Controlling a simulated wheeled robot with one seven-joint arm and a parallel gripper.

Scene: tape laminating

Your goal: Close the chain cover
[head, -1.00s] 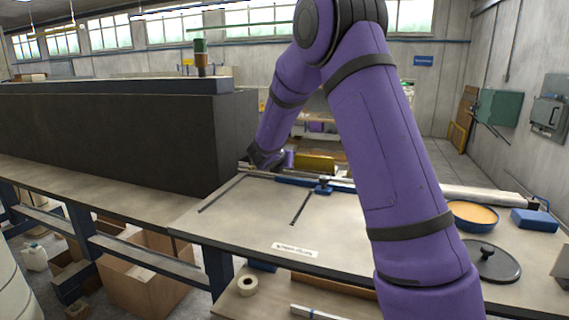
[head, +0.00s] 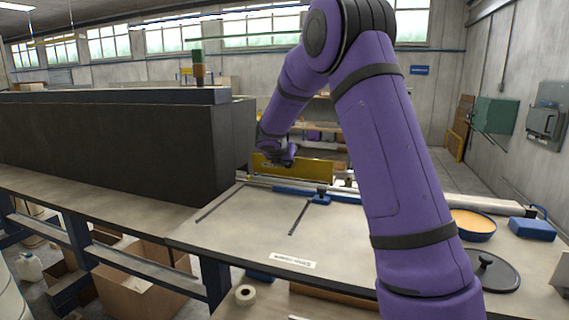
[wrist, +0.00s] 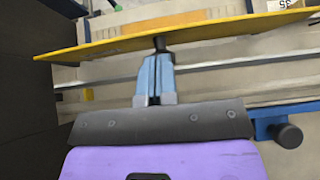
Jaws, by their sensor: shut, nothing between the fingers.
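The chain cover is a long yellow panel (head: 318,169) behind the far edge of the work table in the head view. It stands roughly upright there. In the wrist view the yellow cover (wrist: 225,34) shows nearly edge-on, running across the top of the picture. My gripper (wrist: 156,60) is shut with its blue fingers together and nothing between them. Its tips are close to a small dark knob (wrist: 160,44) on the cover's near side; I cannot tell if they touch. In the head view my gripper (head: 288,153) is in front of the cover's left part, partly hidden by my wrist.
A large dark machine housing (head: 110,140) stands close on the left. The table top (head: 250,225) is mostly clear. A blue bar with a dark knob (head: 320,195) lies near its far edge. An orange-filled pan (head: 473,224), a black lid (head: 487,270) and a blue block (head: 532,229) are at right.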

